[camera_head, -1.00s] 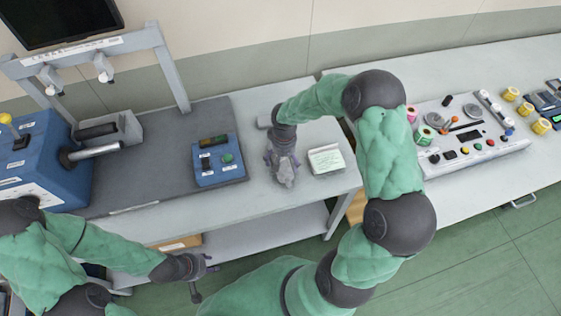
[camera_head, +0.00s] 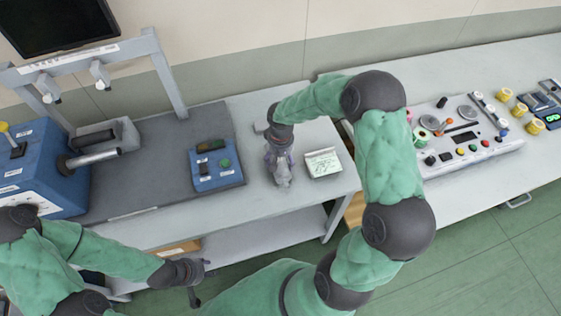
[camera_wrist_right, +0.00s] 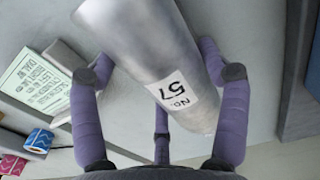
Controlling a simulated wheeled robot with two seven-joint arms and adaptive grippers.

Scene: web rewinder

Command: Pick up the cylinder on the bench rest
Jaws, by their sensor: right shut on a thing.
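The cylinder is a smooth silvery-grey roll with a white label reading "No. 57", large in the right wrist view (camera_wrist_right: 165,55). My right gripper (camera_head: 279,165) points down over the bench. Its purple fingers are closed around the cylinder in the right wrist view (camera_wrist_right: 160,100). In the head view the hand and wrist hide most of the cylinder, and I cannot tell whether it touches the bench. A small pale grey block (camera_head: 261,127) shows beside the right wrist; I cannot tell whether it is the rest. My left gripper (camera_head: 200,280) is empty, fingers apart, in front of the bench.
A written card (camera_head: 323,163) lies just right of the right gripper. A blue button box (camera_head: 217,165) sits on the dark mat to the left. The blue rewinder (camera_head: 40,165) with its shaft stands farther left. A control panel (camera_head: 470,145) is on the right-hand bench.

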